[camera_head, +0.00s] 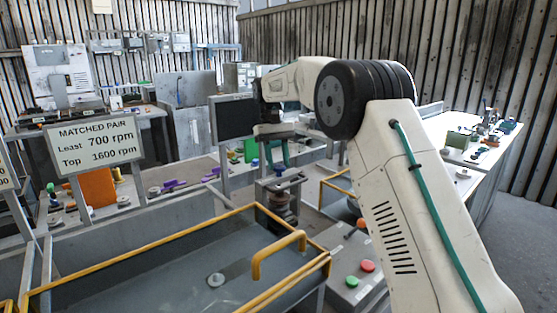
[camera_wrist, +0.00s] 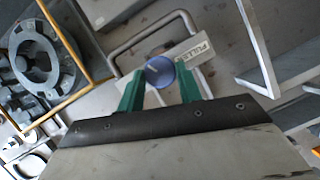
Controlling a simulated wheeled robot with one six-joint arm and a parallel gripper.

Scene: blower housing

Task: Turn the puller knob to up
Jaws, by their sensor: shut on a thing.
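The puller knob (camera_wrist: 160,71) is a round blue knob in the wrist view, with a pale mark on its face. It sits at a pale plate (camera_wrist: 197,50) whose partly hidden lettering reads "PULLE". My gripper (camera_wrist: 160,82) has two green fingers, one on each side of the knob, and is shut on it. In the head view my gripper (camera_head: 265,156) reaches down behind the yellow-edged tray. The knob is hard to make out there, and I cannot tell which setting it points to.
A yellow-railed grey tray (camera_head: 130,252) fills the front left. A grey box with a red button (camera_head: 367,266) and a green button (camera_head: 351,282) stands beside it. A sign (camera_head: 95,140) reads "MATCHED PAIR". In the wrist view, a bent metal tube (camera_wrist: 128,46) runs close to the knob.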

